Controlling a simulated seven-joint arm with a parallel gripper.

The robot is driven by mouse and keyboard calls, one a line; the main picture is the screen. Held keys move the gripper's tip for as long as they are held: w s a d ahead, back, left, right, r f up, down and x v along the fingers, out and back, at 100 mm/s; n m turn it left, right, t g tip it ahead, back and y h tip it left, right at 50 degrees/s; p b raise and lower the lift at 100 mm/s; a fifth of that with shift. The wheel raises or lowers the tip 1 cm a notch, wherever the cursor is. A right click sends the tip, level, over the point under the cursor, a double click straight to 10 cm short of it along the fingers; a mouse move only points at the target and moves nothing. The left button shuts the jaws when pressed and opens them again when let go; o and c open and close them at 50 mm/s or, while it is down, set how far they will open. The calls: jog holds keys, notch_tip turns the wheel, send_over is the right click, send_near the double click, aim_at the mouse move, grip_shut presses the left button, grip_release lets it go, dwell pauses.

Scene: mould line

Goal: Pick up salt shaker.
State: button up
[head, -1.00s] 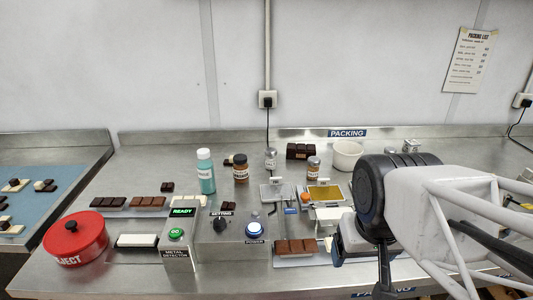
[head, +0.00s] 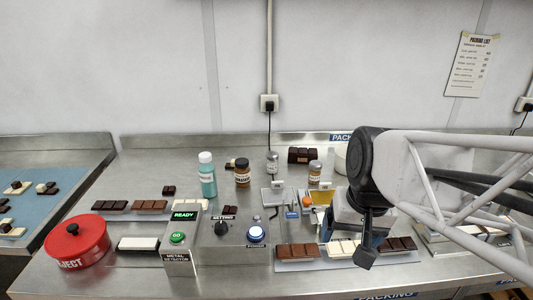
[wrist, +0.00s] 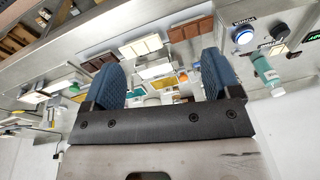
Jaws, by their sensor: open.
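The salt shaker (head: 272,163), small and pale with a grey cap, stands upright on the steel bench toward the back in the head view. It is left of the dark chocolate block and behind the small scale. I cannot pick it out surely in the wrist view. My gripper shows in the wrist view (wrist: 160,76) with its two blue pads wide apart and nothing held between them. In the head view it is right of and nearer than the shaker, its fingertips mostly hidden behind my arm.
A brown-labelled jar (head: 315,172), a spice bottle (head: 242,173) and a teal bottle (head: 207,176) stand near the shaker. A dark chocolate block (head: 302,155) lies to its right. A small scale (head: 275,196) and control box (head: 230,232) are in front. A white tub (head: 340,158) is partly hidden.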

jog(key=w+a+f+m+g+y, duration=0.1)
jog(key=w+a+m+y, duration=0.2)
jog(key=w, duration=1.3)
jog(key=w+a+m+g+y, duration=0.1)
jog(key=w+m+g+y, duration=0.35)
jog(key=w, duration=1.15)
jog(key=m+t+y, duration=0.4)
jog(key=m+y, duration=0.1)
jog(key=m, duration=0.4)
send_near(273, 158)
jog(key=shift+g, duration=0.25)
jog(key=w+a+f, duration=0.1)
jog(key=w+f, duration=0.1)
jog(key=shift+w+a+f, duration=0.3)
jog(key=shift+a, duration=0.1)
jog(key=shift+x, duration=1.3)
jog(key=shift+x, duration=2.6)
jog(key=shift+w, duration=0.1)
